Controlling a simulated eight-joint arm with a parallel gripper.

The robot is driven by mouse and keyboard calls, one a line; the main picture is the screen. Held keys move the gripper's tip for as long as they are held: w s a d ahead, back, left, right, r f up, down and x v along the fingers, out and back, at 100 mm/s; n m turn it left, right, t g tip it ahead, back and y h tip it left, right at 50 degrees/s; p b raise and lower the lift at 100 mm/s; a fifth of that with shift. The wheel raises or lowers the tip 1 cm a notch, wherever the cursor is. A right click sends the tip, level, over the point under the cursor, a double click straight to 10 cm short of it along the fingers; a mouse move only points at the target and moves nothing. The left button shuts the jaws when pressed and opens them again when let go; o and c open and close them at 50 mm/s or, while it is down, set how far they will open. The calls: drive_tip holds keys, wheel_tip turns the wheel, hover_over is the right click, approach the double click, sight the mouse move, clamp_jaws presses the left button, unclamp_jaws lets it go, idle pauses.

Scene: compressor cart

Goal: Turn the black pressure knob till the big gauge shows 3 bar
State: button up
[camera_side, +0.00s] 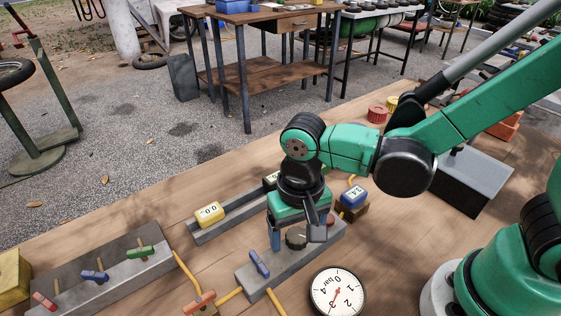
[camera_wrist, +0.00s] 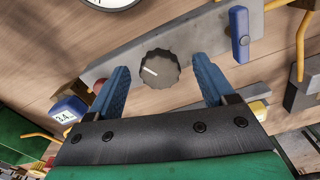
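The black pressure knob (camera_side: 296,239) sits on a grey block (camera_side: 252,280) on the wooden bench. In the wrist view the knob (camera_wrist: 159,69) shows a white pointer line toward its left. My gripper (camera_side: 296,245) is above the block, pointing down, with its blue fingers on either side of the knob. In the wrist view the gripper (camera_wrist: 160,66) is open, with a clear gap between each finger and the knob. The big round gauge (camera_side: 325,304) lies in front of the block; its red needle points near the 3, too small to read exactly. Only its edge (camera_wrist: 112,4) shows in the wrist view.
A blue lever (camera_side: 259,263) and a red button (camera_wrist: 100,84) flank the knob. A blue display box (camera_side: 354,196) reads about 3.4; a yellow one (camera_side: 209,214) reads 0.0. Yellow hoses (camera_side: 276,302) run near the block. A panel with coloured levers (camera_side: 128,270) stands left.

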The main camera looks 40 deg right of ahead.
sight(297, 234)
drive_tip(key=shift+r, duration=0.1)
drive_tip(key=shift+r, duration=2.7)
drive_tip(key=w+d+r+n+t, duration=0.1)
drive_tip(key=d+t, duration=0.2)
drive_tip(key=d, duration=0.3)
drive_tip(key=w+d+r+n+t, duration=0.1)
drive_tip(key=d+r+n+t, duration=0.1)
drive_tip(key=d+t, duration=0.2)
drive_tip(key=d, duration=0.3)
drive_tip(key=shift+r, duration=0.3)
